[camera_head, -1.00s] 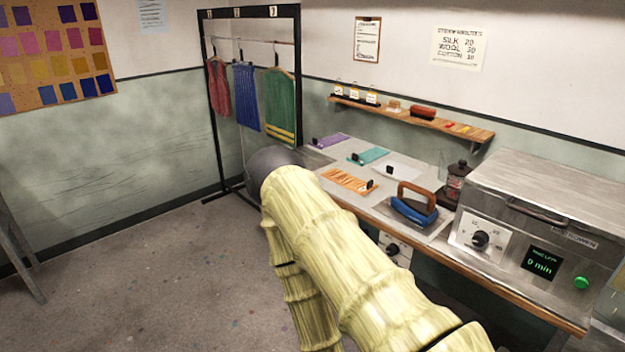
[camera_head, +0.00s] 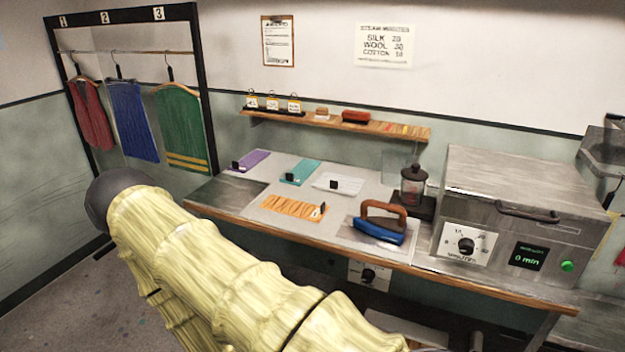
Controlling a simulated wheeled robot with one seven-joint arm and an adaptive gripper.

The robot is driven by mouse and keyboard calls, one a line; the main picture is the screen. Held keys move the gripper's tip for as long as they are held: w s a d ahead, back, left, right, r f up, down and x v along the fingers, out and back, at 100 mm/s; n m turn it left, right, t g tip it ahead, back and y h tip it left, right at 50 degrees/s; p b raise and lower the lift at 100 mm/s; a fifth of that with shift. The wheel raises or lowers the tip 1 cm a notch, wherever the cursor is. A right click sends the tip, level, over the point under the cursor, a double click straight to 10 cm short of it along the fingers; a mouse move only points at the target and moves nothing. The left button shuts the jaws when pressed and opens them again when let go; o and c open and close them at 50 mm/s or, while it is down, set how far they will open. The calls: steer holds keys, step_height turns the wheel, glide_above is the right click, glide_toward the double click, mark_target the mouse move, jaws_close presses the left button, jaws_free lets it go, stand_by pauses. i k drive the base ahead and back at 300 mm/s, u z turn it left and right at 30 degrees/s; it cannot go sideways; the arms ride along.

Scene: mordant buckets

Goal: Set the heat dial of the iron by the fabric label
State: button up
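The iron (camera_head: 380,228), blue with a brown handle, stands on a pad near the front of the bench. A black dial on a white plate (camera_head: 369,275) shows below the bench edge under the iron; its setting is too small to read. Three small labels (camera_head: 272,103) stand on the wall shelf; their marks are unclear. Three garments hang on the rack: red (camera_head: 91,115), blue (camera_head: 134,121) and green (camera_head: 184,128). Fabric strips lie on the bench: purple (camera_head: 250,160), teal (camera_head: 299,172), white (camera_head: 339,183) and orange (camera_head: 293,207), each with a small dark clip or tag. My gripper is out of view.
A steel steamer (camera_head: 520,205) stands on the right of the bench, with its own dial (camera_head: 466,246), a "0 min" display and a green button. A wall sheet (camera_head: 385,46) lists silk, wool and cotton with numbers. My bamboo-patterned arm covers the lower left.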

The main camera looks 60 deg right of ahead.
mark_target(368, 275)
steer(key=z, duration=0.6)
steer(key=i, duration=0.8)
steer(key=z, duration=1.25)
steer(key=i, duration=0.35)
steer(key=z, duration=0.4)
steer(key=k, duration=0.65)
steer(key=z, duration=0.95)
